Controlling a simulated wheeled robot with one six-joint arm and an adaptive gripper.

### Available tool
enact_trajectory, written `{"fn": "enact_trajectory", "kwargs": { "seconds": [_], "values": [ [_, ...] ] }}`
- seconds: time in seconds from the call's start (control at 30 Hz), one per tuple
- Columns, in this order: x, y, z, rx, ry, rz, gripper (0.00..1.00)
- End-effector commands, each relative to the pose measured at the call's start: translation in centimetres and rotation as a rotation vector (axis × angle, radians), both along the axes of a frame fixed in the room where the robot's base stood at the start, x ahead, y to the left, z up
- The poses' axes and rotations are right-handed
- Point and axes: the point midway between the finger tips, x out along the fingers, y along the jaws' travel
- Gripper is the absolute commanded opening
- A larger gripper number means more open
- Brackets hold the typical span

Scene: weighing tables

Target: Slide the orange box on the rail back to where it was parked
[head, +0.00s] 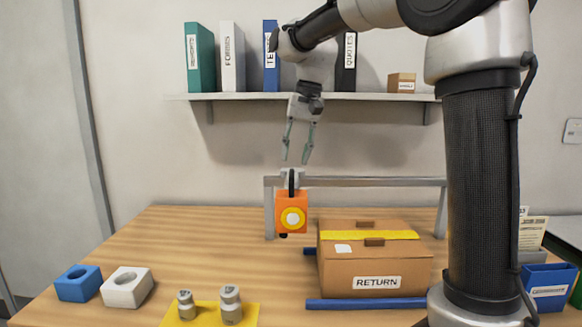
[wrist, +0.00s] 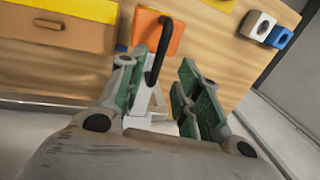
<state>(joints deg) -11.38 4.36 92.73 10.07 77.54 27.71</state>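The orange box (head: 283,200) with a yellow and white round face hangs from a grey carriage (head: 292,179) by a black hook (head: 291,187). It is at the left end of the grey rail (head: 380,182), near the left post. My gripper (head: 296,160) is above the carriage, pointing down, with its fingers apart. In the wrist view the orange box (wrist: 172,40) and the black hook (wrist: 158,58) show beyond the green-padded fingers of my gripper (wrist: 156,72). The hook appears between the fingers, but I cannot tell any contact. No parking mark is clear.
A brown RETURN carton (head: 340,268) stands right of the orange box, near blue bars (head: 350,304). A yellow mat (head: 250,312) with two weights, a white block (head: 127,292) and a blue block (head: 75,287) are at the front left. A shelf (head: 240,97) with binders is behind.

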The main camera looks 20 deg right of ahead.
Motion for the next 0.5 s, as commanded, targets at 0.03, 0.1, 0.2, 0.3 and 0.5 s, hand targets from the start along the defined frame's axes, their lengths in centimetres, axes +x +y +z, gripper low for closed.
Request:
{"fn": "enact_trajectory", "kwargs": {
  "seconds": [0.03,0.1,0.2,0.3,0.5],
  "values": [
    [0.0,0.2,-0.9,0.000,0.002,0.000,0.34],
    [0.1,0.4,-2.0,0.000,0.002,0.000,0.34],
    [0.2,0.6,-3.1,-0.001,0.001,0.000,0.34],
    [0.2,0.7,-3.8,0.000,-0.001,0.000,0.34],
    [0.3,0.7,-4.0,-0.001,-0.002,0.001,0.34]
  ]
}}
